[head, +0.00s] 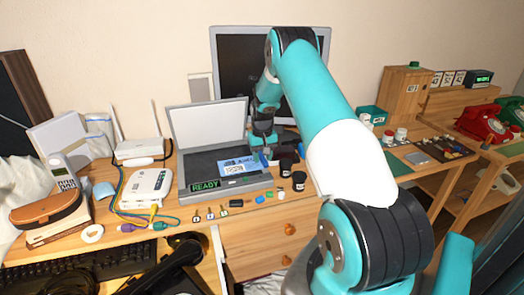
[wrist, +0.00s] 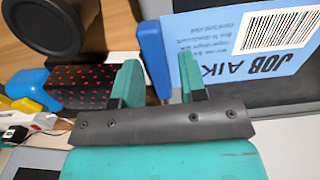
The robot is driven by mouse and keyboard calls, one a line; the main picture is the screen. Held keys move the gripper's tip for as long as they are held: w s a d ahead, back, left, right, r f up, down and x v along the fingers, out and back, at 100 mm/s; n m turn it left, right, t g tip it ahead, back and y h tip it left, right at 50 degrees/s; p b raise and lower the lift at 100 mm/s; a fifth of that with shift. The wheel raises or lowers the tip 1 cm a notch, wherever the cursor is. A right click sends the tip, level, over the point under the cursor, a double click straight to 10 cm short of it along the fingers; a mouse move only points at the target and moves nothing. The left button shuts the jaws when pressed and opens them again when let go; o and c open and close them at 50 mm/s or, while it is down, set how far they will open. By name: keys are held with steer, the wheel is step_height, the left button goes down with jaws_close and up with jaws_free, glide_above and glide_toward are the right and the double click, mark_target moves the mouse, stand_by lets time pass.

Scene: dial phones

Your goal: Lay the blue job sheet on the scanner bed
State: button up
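The blue job sheet (head: 238,167) lies on the dark bed of the open scanner (head: 225,183), towards its right side. In the wrist view the sheet (wrist: 245,50) shows a barcode and "JOB" lettering, with dark surface around it. My gripper (head: 264,147) is at the right edge of the scanner, beside the sheet. In the wrist view my gripper (wrist: 160,80) has its fingers apart. The right finger overlaps the sheet's left edge in the picture; I cannot tell whether they touch. A blue upright bar (wrist: 152,60) shows between the fingers, apparently beyond them.
The scanner's lid (head: 208,126) stands open, and a green READY display (head: 206,185) shows at its front. Dark jars (head: 299,181) stand right of the scanner. Small coloured pieces (head: 260,199) lie in front. A white router (head: 147,187) and cables sit to the left.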

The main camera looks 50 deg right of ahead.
step_height(320, 180, up, 17)
steer(key=b, duration=0.1)
steer(key=shift+r, duration=0.2)
